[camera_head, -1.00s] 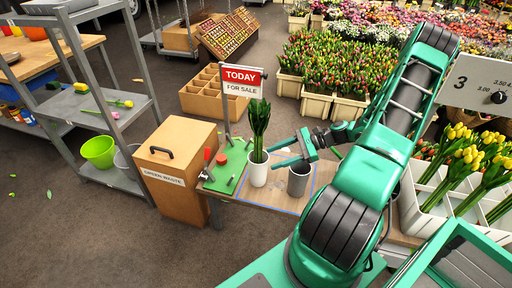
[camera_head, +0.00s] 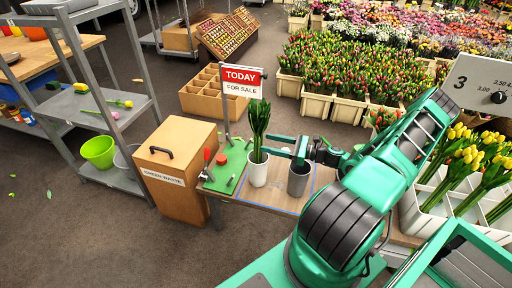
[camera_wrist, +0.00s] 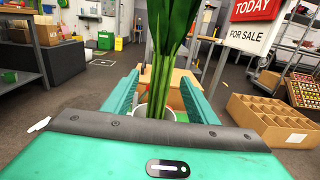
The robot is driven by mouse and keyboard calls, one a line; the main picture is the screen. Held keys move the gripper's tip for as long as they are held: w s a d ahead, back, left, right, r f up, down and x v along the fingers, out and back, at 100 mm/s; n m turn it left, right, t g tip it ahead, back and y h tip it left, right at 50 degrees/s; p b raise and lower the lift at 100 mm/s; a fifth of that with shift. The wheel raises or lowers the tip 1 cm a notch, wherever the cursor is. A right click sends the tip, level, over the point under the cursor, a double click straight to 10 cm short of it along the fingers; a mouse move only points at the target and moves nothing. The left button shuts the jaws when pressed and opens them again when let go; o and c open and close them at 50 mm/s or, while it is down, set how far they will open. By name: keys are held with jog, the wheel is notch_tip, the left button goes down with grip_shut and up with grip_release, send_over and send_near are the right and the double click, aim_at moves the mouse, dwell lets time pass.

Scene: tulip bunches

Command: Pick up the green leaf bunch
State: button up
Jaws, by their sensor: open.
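The green leaf bunch (camera_head: 259,122) stands upright in a white pot (camera_head: 258,174) on the small wooden table. My gripper (camera_head: 267,145) is open, roughly level, and reaches in from the right at the height of the bunch's lower stems, just above the pot's rim. In the wrist view the stems of the leaf bunch (camera_wrist: 162,84) show between my two teal fingers, with the leaves rising out of the top of the picture. The pot's rim (camera_wrist: 170,113) shows low behind the stems. I cannot tell whether either finger touches the stems.
A grey pot (camera_head: 299,180) stands right of the white pot, beneath my gripper. A red TODAY FOR SALE sign (camera_head: 243,80) stands behind the bunch. A green board (camera_head: 229,168) with a red knob and a wooden GREEN WASTE bin (camera_head: 177,160) are to the left.

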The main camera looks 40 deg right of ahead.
aim_at(258, 142)
jog(key=shift+f+x, duration=0.2)
jog(key=shift+x, duration=1.2)
jog(key=shift+f+x, duration=0.2)
jog(key=shift+x, duration=1.15)
jog(key=shift+d, duration=0.1)
jog(key=c, duration=1.3)
